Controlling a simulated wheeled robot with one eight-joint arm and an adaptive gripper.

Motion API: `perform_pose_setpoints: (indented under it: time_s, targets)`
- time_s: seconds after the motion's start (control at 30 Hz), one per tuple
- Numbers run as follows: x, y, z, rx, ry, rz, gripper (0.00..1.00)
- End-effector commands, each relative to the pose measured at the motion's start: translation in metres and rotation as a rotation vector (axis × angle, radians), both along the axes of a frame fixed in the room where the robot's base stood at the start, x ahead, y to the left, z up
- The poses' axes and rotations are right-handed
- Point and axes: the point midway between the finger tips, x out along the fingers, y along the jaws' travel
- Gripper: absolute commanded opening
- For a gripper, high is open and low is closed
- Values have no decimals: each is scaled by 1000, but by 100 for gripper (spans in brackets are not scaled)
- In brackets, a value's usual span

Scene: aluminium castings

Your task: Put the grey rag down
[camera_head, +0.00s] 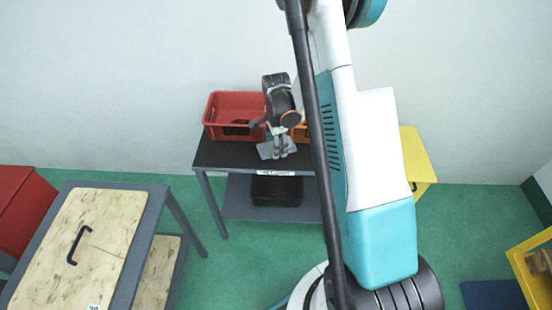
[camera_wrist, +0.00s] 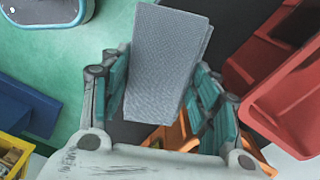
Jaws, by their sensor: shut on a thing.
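The grey rag (camera_wrist: 165,62) is a flat, folded, fine-textured piece between the two teal finger pads of my gripper (camera_wrist: 160,88) in the wrist view. My gripper is shut on it. In the head view my gripper (camera_head: 279,138) is over the dark table (camera_head: 220,156), and the rag (camera_head: 268,151) shows below the fingers near the table's front edge. I cannot tell whether the rag touches the table top.
A red crate (camera_head: 213,118) stands at the table's back left, with an orange bin (camera_head: 299,134) partly hidden behind my gripper. A black box (camera_head: 277,191) is on the lower shelf. A wooden-topped table (camera_head: 110,225) stands at left. The dark table's front-left top looks clear.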

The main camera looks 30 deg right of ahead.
Motion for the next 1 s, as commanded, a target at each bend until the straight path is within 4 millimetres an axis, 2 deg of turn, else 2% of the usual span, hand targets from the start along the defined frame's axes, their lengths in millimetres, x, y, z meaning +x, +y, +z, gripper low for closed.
perform_pose_setpoints:
  time_s: [0.03, 0.1, 0.33, 0.53, 0.97, 1.0]
  targets:
    - [0, 0, -9, 0, 0, 0, 30]
    - [0, 0, -15, 0, 0, 0, 30]
    - [0, 0, -30, 0, 0, 1, 30]
    - [0, 0, -59, 0, 0, 1, 30]
    - [0, 0, -65, 0, 0, 1, 30]
    - [0, 0, -64, 0, 0, 1, 63]
